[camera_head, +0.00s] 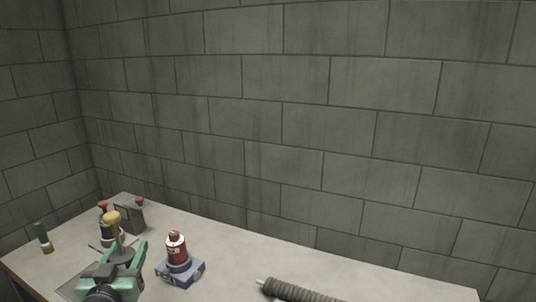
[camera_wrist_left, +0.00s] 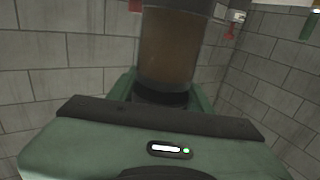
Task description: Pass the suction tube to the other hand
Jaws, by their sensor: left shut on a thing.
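My left gripper (camera_head: 122,266) is over the left part of the table, shut on a brown cylinder with a dark lower end and a grey collar. This cylinder (camera_wrist_left: 167,48) stands up between the fingers in the left wrist view. In the head view an orange-brown top (camera_head: 112,218) shows just beyond the fingers; I cannot tell if it is the same thing. A dark grey ribbed tube (camera_head: 305,293) with a pale green tip lies at the bottom edge, partly cut off. I cannot tell which is the suction tube. My right gripper is out of view.
A red bottle (camera_head: 176,247) stands on a blue-grey block (camera_head: 181,272) right of my left gripper. A grey box (camera_head: 131,217) with red knobs stands behind, and a green-topped item (camera_head: 43,237) is at far left. The table (camera_head: 250,255) is clear between bottle and ribbed tube.

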